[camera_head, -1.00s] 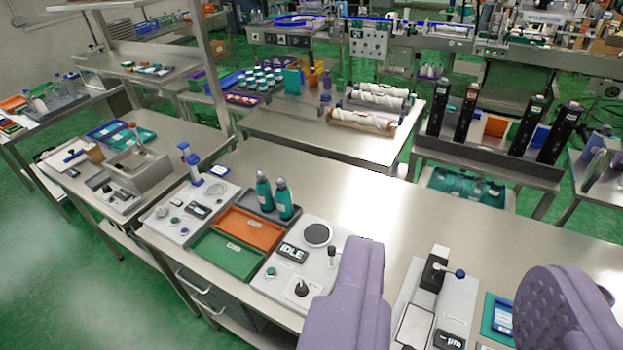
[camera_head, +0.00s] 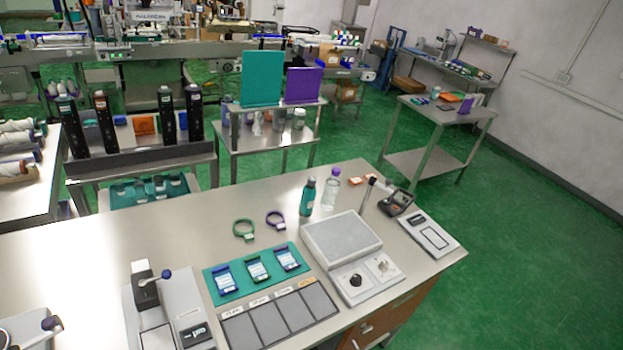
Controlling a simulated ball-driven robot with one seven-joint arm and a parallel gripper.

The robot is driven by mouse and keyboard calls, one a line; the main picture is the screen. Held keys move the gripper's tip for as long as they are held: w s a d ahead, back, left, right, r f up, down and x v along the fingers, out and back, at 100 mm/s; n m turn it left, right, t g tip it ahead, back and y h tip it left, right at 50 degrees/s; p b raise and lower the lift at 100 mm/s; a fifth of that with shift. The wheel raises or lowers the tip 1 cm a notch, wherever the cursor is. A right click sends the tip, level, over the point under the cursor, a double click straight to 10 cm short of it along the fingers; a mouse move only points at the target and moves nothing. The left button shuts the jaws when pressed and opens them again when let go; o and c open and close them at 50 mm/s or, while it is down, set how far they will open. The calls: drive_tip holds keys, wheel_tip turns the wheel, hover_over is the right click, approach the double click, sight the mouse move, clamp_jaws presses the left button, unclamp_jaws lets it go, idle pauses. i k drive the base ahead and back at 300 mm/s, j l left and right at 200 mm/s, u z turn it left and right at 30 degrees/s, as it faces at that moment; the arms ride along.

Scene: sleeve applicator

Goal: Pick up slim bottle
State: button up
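Two narrow bottles stand upright side by side on the steel bench. One is a teal bottle (camera_head: 308,197) with a dark cap. The other is a clear bottle (camera_head: 330,192) with a purple cap, just to its right. They are close together, and I cannot tell whether they touch. I cannot tell which of them the task calls the slim bottle. My gripper is not in this view, and nothing is seen holding either bottle.
A grey platform device (camera_head: 341,238) stands just in front of the bottles. A green ring (camera_head: 244,230) and a purple ring (camera_head: 275,219) lie to their left. A handheld meter (camera_head: 397,203) lies to the right.

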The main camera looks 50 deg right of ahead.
sight(308, 199)
drive_tip(key=z, duration=1.3)
